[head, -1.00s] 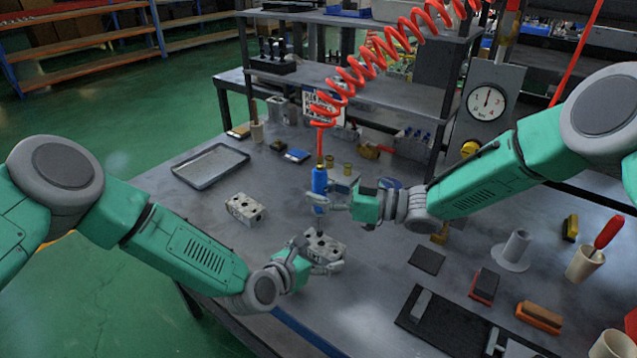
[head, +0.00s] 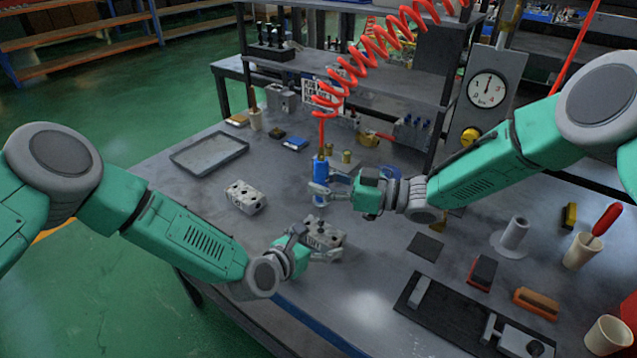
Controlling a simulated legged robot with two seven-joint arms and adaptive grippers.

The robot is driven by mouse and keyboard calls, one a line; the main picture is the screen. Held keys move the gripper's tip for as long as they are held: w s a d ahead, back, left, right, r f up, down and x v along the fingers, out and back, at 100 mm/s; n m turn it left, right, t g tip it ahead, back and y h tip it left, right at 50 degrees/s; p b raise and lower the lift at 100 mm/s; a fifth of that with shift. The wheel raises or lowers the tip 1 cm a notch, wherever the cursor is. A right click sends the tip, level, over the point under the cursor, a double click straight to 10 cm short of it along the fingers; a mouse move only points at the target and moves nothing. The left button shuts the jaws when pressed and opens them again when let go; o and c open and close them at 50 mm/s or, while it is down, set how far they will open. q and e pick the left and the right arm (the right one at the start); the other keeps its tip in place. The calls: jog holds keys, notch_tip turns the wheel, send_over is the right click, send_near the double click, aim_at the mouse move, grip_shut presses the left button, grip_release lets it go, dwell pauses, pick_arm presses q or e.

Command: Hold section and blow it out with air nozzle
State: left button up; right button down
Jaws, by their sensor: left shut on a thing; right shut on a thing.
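A grey metal valve section (head: 323,232) with holes in its top sits near the table's front edge. My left gripper (head: 318,245) is shut on this section, with fingers on its near side and its left. A blue air nozzle (head: 321,170) hangs upright from a coiled red hose (head: 350,75). My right gripper (head: 319,190) is shut on the nozzle and holds it above the section, apart from it. The nozzle's lower end is partly hidden by the fingers. A second, similar section (head: 245,196) stands free on the table to the left.
An empty grey tray (head: 209,153) lies at the back left. A gauge panel (head: 487,92) and a shelf stand behind. At right are a dark pad (head: 425,246), brushes, a spool-like stand (head: 513,236) and cups. The table's front left is clear.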

aim_at(320, 159)
jog(key=shift+f, duration=1)
dwell(2.3)
jog(key=shift+s+r, duration=0.1)
dwell(0.5)
jog(key=shift+r, duration=3.8)
pick_arm(q)
jog(key=o, duration=1.3)
jog(key=shift+c, duration=0.2)
